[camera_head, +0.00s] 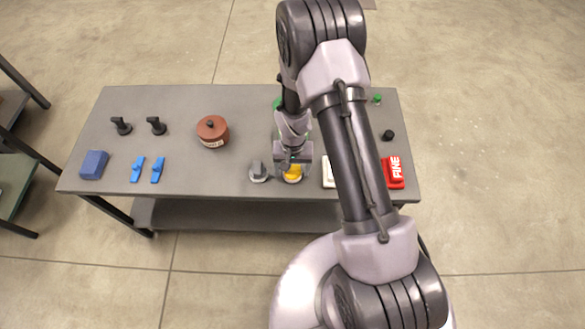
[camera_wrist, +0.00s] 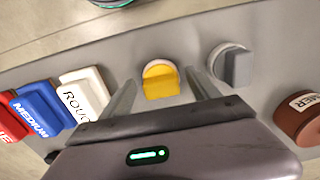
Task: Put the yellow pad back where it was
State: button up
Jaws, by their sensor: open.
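The yellow pad (camera_head: 292,174) sits on the grey table near its front edge, right of a similar grey pad (camera_head: 258,172). In the wrist view the yellow pad (camera_wrist: 160,80) has a pale round base and lies between my two open fingers. My gripper (camera_head: 293,157) is just over it, and the wrist view shows the gripper (camera_wrist: 159,84) with nothing held. I cannot tell whether the fingers touch the pad. The grey pad (camera_wrist: 232,65) stands outside the fingers, to the right in the wrist view.
White ROUGH (camera_wrist: 83,95), blue MEDIUM (camera_wrist: 40,108) and red FINE (camera_head: 393,172) blocks stand to one side. A brown labelled pot (camera_head: 212,131), black handles (camera_head: 121,125), blue clips (camera_head: 138,169) and a blue block (camera_head: 94,165) are on the left. My arm hides part of the table (camera_head: 240,105).

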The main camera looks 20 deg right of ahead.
notch_tip(320, 180, up, 17)
jog(key=p, duration=0.5)
notch_tip(320, 180, up, 13)
jog(key=t, duration=0.2)
send_over(292, 168)
jog(key=s, duration=0.3)
jog(key=s+a+r+t+y, duration=0.1)
jog(key=s+a+r+t, duration=0.1)
jog(key=s+r, duration=0.5)
jog(key=s+a+r+t+y, duration=0.1)
jog(key=s+r, duration=0.7)
jog(key=s, duration=0.1)
jog(key=shift+a+r+m+t, duration=0.15)
jog(key=shift+a+m+t, duration=0.25)
